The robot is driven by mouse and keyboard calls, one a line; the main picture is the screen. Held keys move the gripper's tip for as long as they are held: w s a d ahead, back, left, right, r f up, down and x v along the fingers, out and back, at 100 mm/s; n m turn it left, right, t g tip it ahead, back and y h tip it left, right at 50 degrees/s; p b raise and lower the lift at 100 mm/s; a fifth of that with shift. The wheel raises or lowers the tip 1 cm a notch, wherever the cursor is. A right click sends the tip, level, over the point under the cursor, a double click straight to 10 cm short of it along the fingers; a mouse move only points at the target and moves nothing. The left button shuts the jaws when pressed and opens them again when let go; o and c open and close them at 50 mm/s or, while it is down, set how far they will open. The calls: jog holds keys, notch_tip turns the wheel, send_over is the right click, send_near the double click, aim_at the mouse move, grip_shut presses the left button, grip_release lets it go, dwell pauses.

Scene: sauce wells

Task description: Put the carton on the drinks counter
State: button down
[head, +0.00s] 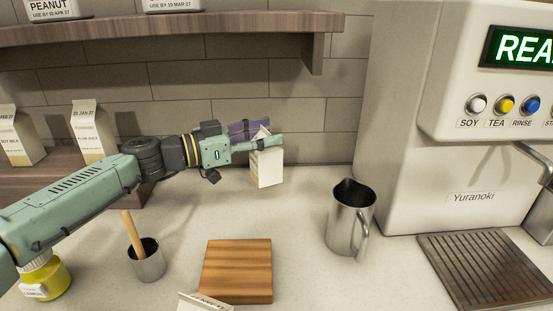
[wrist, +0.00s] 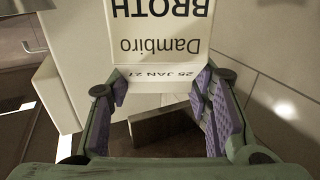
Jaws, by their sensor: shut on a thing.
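My gripper (head: 262,142) reaches out over the pale counter (head: 310,215), close to the tiled wall. It is shut on a white carton (head: 266,170), which hangs upright below the fingers in the head view. Whether its base touches the counter or is a little above it, I cannot tell. In the wrist view the carton's label (wrist: 160,40) reads "BROTH", "Dambiro" and "25 JAN 27", upside down. The purple finger pads (wrist: 162,95) sit at either side of its top end.
A steel jug (head: 345,215) stands right of the carton, before a drinks machine (head: 400,130). A wooden board (head: 236,268), a steel cup (head: 149,262) with a wooden handle, and a yellow-bodied jar (head: 45,280) are nearer. Cartons (head: 92,135) stand on a wooden ledge at left. A shelf (head: 200,27) hangs above.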

aim_at(253, 162)
jog(key=shift+f+p, duration=0.5)
jog(key=shift+f, duration=2.45)
jog(key=c, duration=0.8)
grip_release()
jog(key=shift+c, duration=0.2)
jog(key=b+v, duration=0.2)
jog(key=v, duration=0.5)
jog(key=shift+f, duration=0.1)
jog(key=shift+s+a, duration=0.1)
jog(key=shift+a, duration=0.2)
